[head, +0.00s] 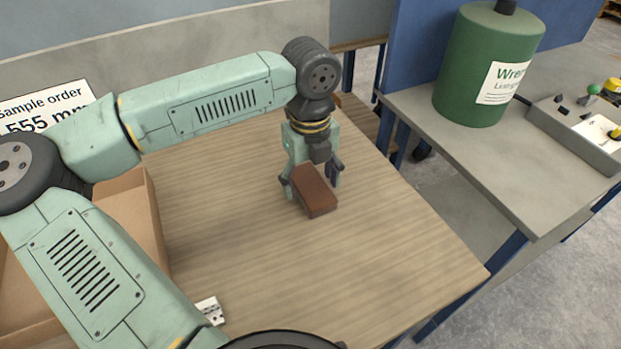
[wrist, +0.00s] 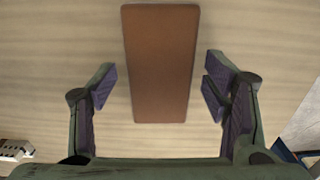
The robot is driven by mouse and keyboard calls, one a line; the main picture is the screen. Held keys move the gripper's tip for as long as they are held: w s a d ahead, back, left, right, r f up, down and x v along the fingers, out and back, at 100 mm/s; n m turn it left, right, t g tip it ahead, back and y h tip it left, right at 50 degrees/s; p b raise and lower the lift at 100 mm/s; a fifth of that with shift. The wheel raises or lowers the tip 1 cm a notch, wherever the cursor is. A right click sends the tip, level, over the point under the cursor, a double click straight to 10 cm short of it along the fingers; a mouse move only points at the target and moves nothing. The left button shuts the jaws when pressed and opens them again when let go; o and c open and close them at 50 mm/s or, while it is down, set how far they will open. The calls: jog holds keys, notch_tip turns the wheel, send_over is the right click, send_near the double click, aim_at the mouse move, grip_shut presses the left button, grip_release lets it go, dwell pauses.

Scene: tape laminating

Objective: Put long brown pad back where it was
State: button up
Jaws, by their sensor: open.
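The long brown pad (head: 315,192) lies flat on the wooden table (head: 230,245), right of the table's middle in the head view. In the wrist view the pad (wrist: 160,62) runs lengthwise away from me, its near end between my fingers. My gripper (head: 311,181) points down over the pad. In the wrist view my gripper (wrist: 158,88) is open, one finger on each side of the pad. A gap of bare wood shows between each finger and the pad. Nothing is held.
A cardboard box (head: 140,205) stands at the left, partly behind my arm. A sample order sign (head: 45,105) stands behind it. A small white item (head: 210,308) lies near the front. A green canister (head: 487,65) and a control box (head: 580,130) stand on the grey bench at right.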

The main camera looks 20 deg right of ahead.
aim_at(311, 184)
jog(key=shift+r, duration=0.1)
jog(key=shift+r+p, duration=0.25)
jog(key=shift+p, duration=0.15)
jog(key=shift+r+b, duration=0.3)
jog(key=shift+r, duration=0.05)
notch_tip(311, 184, up, 11)
jog(key=b, duration=0.1)
jog(key=shift+s+f, duration=0.1)
